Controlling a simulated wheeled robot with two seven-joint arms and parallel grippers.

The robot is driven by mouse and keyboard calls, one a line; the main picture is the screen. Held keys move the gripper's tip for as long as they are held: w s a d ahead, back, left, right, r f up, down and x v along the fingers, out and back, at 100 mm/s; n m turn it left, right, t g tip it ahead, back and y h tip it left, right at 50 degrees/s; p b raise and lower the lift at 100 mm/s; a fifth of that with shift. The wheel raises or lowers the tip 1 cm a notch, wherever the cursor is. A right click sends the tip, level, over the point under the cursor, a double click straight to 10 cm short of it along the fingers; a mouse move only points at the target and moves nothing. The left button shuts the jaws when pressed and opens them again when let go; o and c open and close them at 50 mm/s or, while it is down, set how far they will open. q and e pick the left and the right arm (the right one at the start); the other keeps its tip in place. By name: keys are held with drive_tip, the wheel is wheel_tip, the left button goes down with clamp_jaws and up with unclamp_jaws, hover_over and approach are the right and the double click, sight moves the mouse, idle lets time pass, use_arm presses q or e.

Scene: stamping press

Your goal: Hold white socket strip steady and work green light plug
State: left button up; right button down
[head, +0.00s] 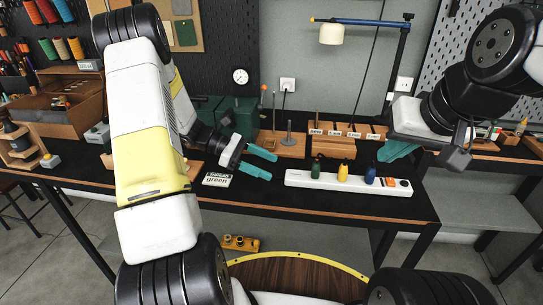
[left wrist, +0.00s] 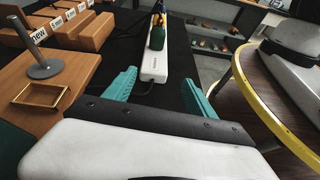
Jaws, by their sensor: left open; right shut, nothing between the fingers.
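The white socket strip (head: 300,180) lies on the black table with a green plug (head: 316,168), a yellow plug (head: 343,171) and a blue plug (head: 370,175) standing in it. In the left wrist view, the strip (left wrist: 153,68) and green plug (left wrist: 157,38) lie ahead between my open fingers (left wrist: 158,92). My right gripper (head: 390,151) is shut and empty, above and behind the strip's right end.
A card reading "green" (head: 217,180) lies left of the strip. Wooden blocks with labels (head: 333,143), a grey spindle on a wooden base (head: 289,143) and a desk lamp (head: 331,34) stand behind. The table in front of the strip is mostly clear.

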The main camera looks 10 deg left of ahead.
sight(289, 174)
use_arm(q)
drive_tip(key=shift+w+a+f+n+h, duration=0.15)
drive_tip(key=shift+w+f+n+h, duration=0.25)
drive_tip(key=shift+f, duration=0.45)
drive_tip(key=x, duration=0.7)
drive_tip(key=shift+w+d+f, duration=0.1)
drive_tip(key=shift+d, duration=0.25)
drive_tip(key=c, duration=1.4)
clamp_jaws()
drive_tip(key=shift+a+f, duration=0.1)
drive_tip(key=o, duration=1.5)
unclamp_jaws()
drive_tip(key=shift+o, duration=0.2)
drive_tip(key=shift+c, duration=0.2)
